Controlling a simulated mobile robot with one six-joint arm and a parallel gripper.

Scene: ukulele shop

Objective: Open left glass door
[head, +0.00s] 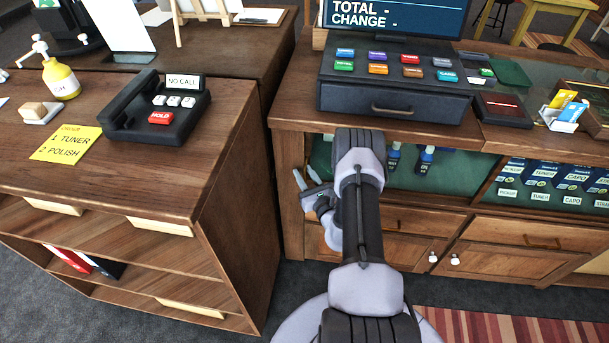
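The counter's glass-fronted compartment (455,176) lies below the cash register, with small dark bottles (424,160) showing inside its left part. The left glass door's pane is hard to make out against the green interior, and my arm hides part of this section. My gripper (307,179) is at the left end of the compartment, by the wooden side post (290,165). Its two pale fingers point up and stand apart, with nothing seen between them. I cannot tell whether a finger touches the door or its frame.
Wooden drawers and cupboard doors with white knobs (455,259) lie below the glass. The cash register (392,85) stands on the counter above. Another wooden counter (230,190) with a black telephone (157,108) is close on the left. A striped rug (500,325) covers the floor at lower right.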

